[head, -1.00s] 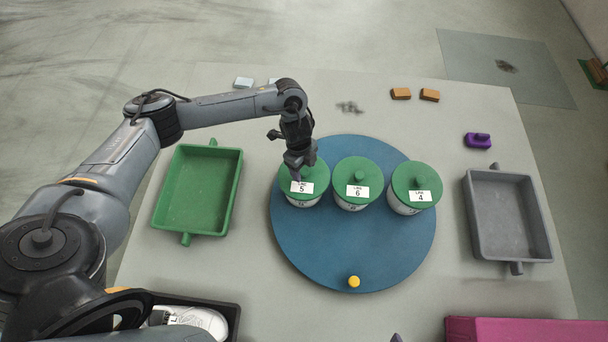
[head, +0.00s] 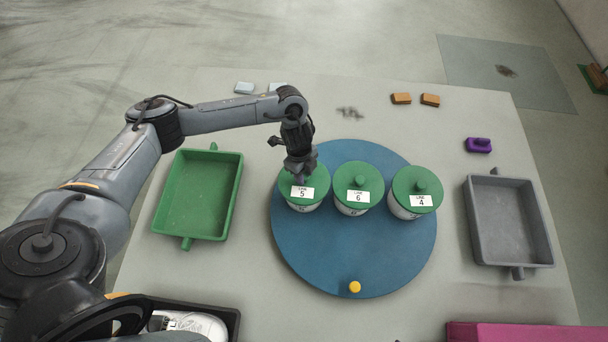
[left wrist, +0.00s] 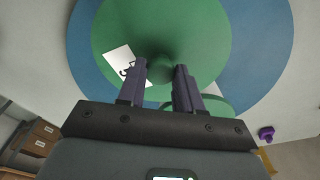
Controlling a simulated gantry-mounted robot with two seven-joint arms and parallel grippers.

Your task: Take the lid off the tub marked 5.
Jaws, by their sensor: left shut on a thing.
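The tub marked 5 (head: 305,208) is white with a green lid (head: 286,186) and stands at the left of a row of three lidded tubs. My left gripper (head: 299,179) is directly over this lid, pointing down, and is shut on the lid's knob. In the left wrist view the green knob (left wrist: 160,69) sits between the two purple fingers, with the lid (left wrist: 190,30) spread out below. The lid still sits on the tub, with no clear gap. The fingers hide most of the knob in the head view. My right gripper is not in view.
The tubs stand on a round blue turntable (head: 350,255) with a yellow knob (head: 354,287). The tubs marked 6 (head: 350,208) and 4 (head: 408,211) stand close to the right. A green tray (head: 200,195) is left, a grey tray (head: 510,225) right. The turntable's front is clear.

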